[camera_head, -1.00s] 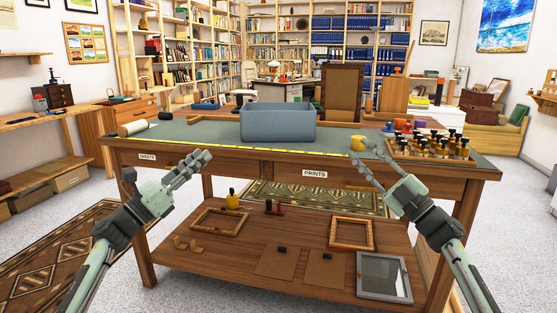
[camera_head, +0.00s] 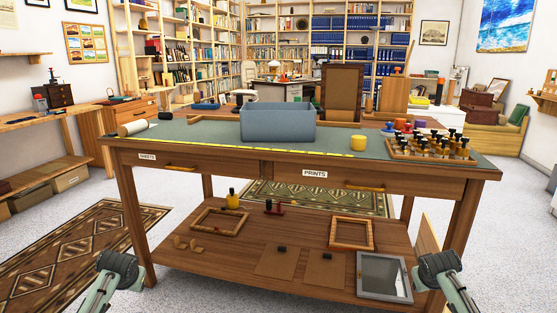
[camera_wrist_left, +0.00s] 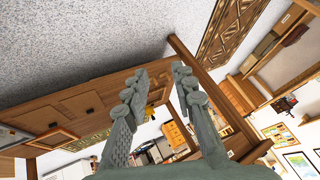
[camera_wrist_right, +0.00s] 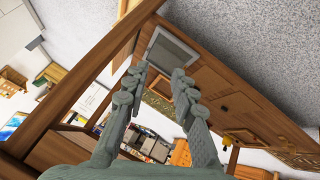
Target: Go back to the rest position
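My left gripper (camera_wrist_left: 158,82) shows in the left wrist view with its two fingers apart and nothing between them. My right gripper (camera_wrist_right: 160,80) shows in the right wrist view, also with its fingers apart and empty. In the head view both arms are low at the bottom, one on each side, and the gripper fingers are out of that picture. Both arms are in front of the wooden table (camera_head: 230,163) and hold nothing.
On the table stand a blue-grey bin (camera_head: 277,124), a yellow cylinder (camera_head: 357,145) and a rack of stamps (camera_head: 430,148). The lower shelf (camera_head: 215,262) holds wooden frames (camera_head: 351,246), brown boards (camera_head: 320,270) and a grey-framed pane (camera_head: 384,277).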

